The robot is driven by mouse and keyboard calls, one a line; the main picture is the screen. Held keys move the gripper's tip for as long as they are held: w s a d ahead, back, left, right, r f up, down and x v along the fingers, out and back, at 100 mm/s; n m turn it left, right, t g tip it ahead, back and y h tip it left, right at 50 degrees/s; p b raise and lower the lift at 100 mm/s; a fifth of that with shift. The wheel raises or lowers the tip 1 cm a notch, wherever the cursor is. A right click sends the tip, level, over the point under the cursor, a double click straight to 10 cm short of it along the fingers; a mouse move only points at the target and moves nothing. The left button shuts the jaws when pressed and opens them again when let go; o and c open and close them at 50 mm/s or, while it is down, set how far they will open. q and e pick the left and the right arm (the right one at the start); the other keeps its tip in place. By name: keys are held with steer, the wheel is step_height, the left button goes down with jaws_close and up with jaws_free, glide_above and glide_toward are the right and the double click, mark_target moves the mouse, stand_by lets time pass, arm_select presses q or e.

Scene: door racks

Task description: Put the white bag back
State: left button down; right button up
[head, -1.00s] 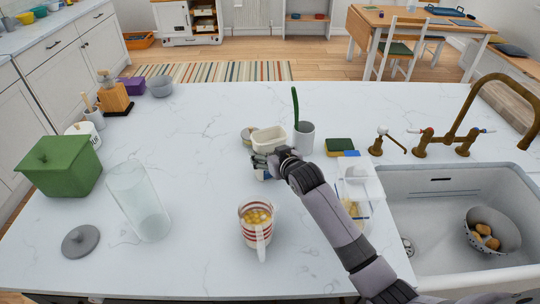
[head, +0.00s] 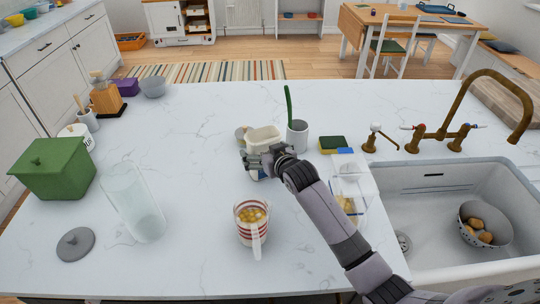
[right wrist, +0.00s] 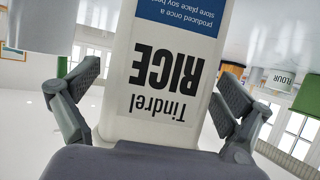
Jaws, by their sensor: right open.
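The white bag (head: 263,137) stands on the white counter, its open top showing just beyond my right gripper. In the right wrist view the bag (right wrist: 165,95) fills the middle, upside down, with "Tindrel RICE" in black and a blue panel. My right gripper (head: 262,160) is open, with one finger on each side of the bag. Gaps show between the finger pads and the bag in the right wrist view. The bag's lower part is partly hidden by the gripper in the head view. My left gripper is not in view.
A grey cup (head: 297,137) with a green stem stands close right of the bag. A striped jug (head: 251,232) stands nearer, a clear container (head: 351,180) to the right, beside the sink (head: 430,255). A glass jar (head: 132,203) and green box (head: 54,170) stand left. The counter's middle-left is clear.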

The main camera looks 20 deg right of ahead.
steer(key=b+v, duration=0.1)
steer(key=v, duration=1.1)
steer(key=shift+b, duration=0.3)
steer(key=shift+r, duration=0.1)
